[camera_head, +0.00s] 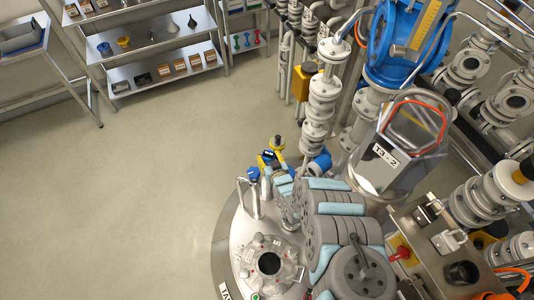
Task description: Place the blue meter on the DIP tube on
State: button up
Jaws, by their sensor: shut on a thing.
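My arm reaches up from the lower middle over the reactor lid, and my gripper (274,168) is at its far end, beside the lid's upper edge. It is shut on a small blue thing with a dark face, which looks like the blue meter (267,156). The fingers are small here, and the exact grip is hard to see. A yellow fitting with a dark top (278,144) is right beside the meter. An upright metal tube with a blue top (253,174) stands just left of my gripper. I cannot tell which fitting is the DIP tube.
The round reactor lid (235,235) has a flanged port (269,263) at its front. A glass vessel labelled 13-2 (385,155) and dense piping stand close on the right. Shelves (150,45) with small parts are at the back left. The floor on the left is clear.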

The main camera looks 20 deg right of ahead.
jog(key=shift+w+d+f+b, duration=0.1)
jog(key=shift+w+f+b, duration=0.45)
jog(key=shift+w+b, duration=0.2)
jog(key=shift+w+r+p, duration=0.1)
jog(key=shift+p, duration=0.25)
jog(key=shift+w+d, duration=0.2)
jog(key=shift+w, duration=0.2)
jog(key=w+d+f+b, duration=0.2)
jog(key=w+f+b, duration=0.5)
jog(key=b, duration=0.2)
jog(key=shift+d, duration=0.3)
jog(key=shift+w+f, duration=0.2)
